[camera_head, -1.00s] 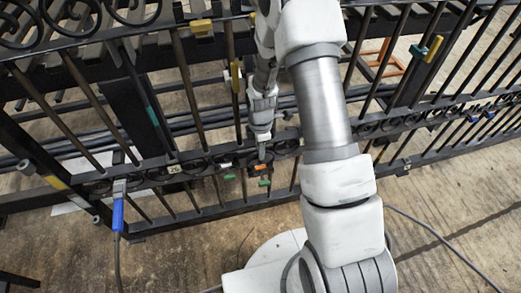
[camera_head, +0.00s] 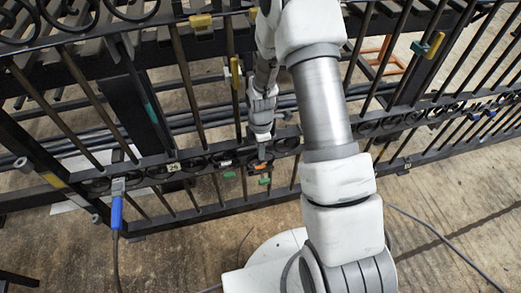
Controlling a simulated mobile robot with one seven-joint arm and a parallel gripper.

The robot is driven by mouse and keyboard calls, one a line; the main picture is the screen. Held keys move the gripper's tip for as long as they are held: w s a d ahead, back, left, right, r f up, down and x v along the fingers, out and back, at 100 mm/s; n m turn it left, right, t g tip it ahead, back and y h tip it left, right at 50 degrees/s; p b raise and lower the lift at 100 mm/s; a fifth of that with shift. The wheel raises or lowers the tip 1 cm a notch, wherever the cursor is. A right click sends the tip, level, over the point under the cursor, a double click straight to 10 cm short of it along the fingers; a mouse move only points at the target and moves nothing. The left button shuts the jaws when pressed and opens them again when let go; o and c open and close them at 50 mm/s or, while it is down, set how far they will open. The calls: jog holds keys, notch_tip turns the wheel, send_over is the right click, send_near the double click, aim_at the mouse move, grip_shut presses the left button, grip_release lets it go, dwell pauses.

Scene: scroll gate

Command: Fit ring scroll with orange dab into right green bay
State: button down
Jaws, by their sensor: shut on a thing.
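My gripper (camera_head: 262,152) points down at the gate's scroll rail (camera_head: 205,160), close to the middle of the picture. It is shut on the ring scroll with the orange dab (camera_head: 260,167), which is small and partly hidden by the fingers. The orange dab shows just below the fingertips, at the rail. Two green marks sit below the rail, a left one (camera_head: 229,174) and a right one (camera_head: 264,181). The right green mark is just below the held scroll. Whether the scroll is inside the bay or in front of it, I cannot tell.
The black gate bars (camera_head: 190,90) stand around my arm. A blue-handled clamp (camera_head: 117,210) with a cable is on the rail at left. A yellow block (camera_head: 201,21) and a yellow-green clip (camera_head: 434,45) sit higher up. The floor in front is mostly clear.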

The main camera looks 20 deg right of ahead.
jog(key=shift+f+b, duration=0.55)
jog(key=shift+f, duration=0.2)
dwell(0.5)
jog(key=c, duration=0.8)
grip_release()
notch_tip(320, 180, up, 12)
jog(key=p, duration=0.5)
jog(key=shift+s, duration=0.1)
